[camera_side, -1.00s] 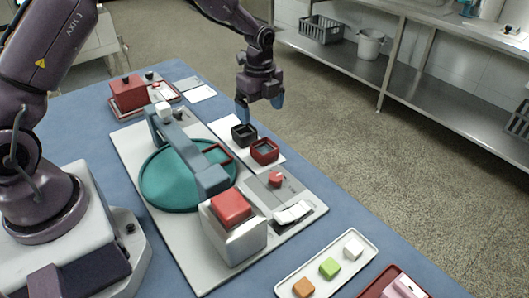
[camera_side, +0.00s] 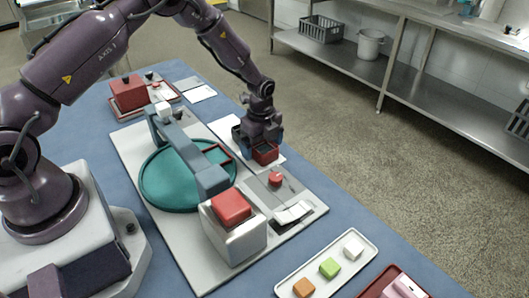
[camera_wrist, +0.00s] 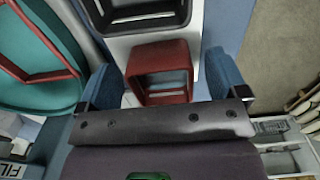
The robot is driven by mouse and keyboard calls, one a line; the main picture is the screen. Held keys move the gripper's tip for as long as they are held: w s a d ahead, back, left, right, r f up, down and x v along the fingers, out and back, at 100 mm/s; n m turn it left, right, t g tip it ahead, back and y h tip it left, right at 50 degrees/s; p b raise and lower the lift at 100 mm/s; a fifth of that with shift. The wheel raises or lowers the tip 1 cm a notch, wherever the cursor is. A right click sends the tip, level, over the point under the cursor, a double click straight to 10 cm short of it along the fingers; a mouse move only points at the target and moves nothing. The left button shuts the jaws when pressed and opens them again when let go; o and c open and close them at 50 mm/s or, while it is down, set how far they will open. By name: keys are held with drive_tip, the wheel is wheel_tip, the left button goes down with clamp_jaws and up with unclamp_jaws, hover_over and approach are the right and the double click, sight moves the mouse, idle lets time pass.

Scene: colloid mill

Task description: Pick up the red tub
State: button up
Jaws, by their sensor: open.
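The red tub (camera_side: 265,154) is a small open-topped square box standing on a white mat (camera_side: 221,127) beside the machine. In the wrist view the red tub (camera_wrist: 160,73) lies between the blue fingers of my gripper (camera_wrist: 160,80), with a gap on each side. In the side view my gripper (camera_side: 260,147) is low over the tub, pointing down, open. The gripper hides part of the tub in the side view.
A black tub (camera_wrist: 145,18) stands close by the red one. The teal round pan (camera_side: 180,178) and its teal-grey arm are left of the gripper. A panel with a red button (camera_side: 276,179) is in front. A tray (camera_side: 318,272) holds coloured cubes.

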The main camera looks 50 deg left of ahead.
drive_tip(key=c, duration=1)
drive_tip(key=shift+r, duration=0.1)
